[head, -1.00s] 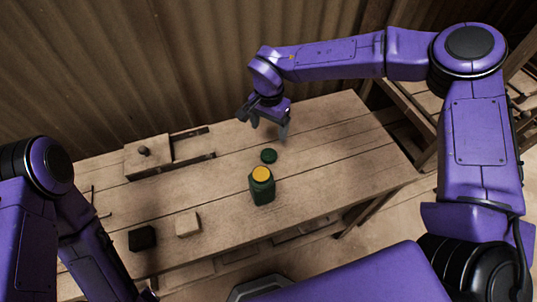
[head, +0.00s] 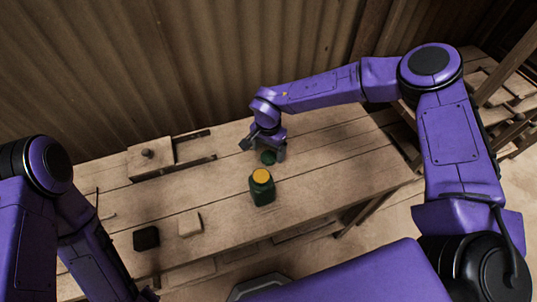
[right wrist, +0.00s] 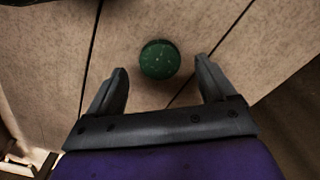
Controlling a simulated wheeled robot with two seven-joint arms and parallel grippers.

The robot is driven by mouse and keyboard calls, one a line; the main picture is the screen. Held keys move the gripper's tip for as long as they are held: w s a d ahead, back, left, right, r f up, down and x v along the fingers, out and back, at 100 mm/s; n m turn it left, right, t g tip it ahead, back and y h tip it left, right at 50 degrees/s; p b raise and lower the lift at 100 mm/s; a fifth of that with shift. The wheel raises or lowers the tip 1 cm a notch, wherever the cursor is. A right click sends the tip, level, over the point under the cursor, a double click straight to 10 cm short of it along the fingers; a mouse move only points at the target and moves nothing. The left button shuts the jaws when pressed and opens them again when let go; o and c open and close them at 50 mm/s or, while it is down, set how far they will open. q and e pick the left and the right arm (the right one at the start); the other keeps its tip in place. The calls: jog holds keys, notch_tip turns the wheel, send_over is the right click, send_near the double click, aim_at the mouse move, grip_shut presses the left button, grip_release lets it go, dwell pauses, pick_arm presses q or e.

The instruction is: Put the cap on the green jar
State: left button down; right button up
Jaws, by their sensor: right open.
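The green jar (head: 261,189) stands upright on the wooden table, with a yellow-orange top surface and no cap on it. The dark green round cap (head: 268,158) lies on the table just behind the jar. In the right wrist view the cap (right wrist: 160,59) sits ahead of and between my open fingers, not touching them. My right gripper (head: 264,147) is open and empty, low over the table at the cap. It also shows in the right wrist view (right wrist: 162,88). My left arm comes in at the left, but its gripper is not clearly visible.
A wooden box with a dark knob (head: 148,154) and a slotted part stands at the table's back left. A black block (head: 146,238) and a pale wooden block (head: 190,223) lie at the front left. The table right of the jar is clear.

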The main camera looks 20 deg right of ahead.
aim_at(268, 157)
jog(key=shift+f, duration=1.3)
jog(key=c, duration=1.1)
jog(key=shift+r, duration=0.1)
notch_tip(268, 157, up, 10)
jog(key=b, duration=0.2)
jog(key=shift+s+a, duration=0.1)
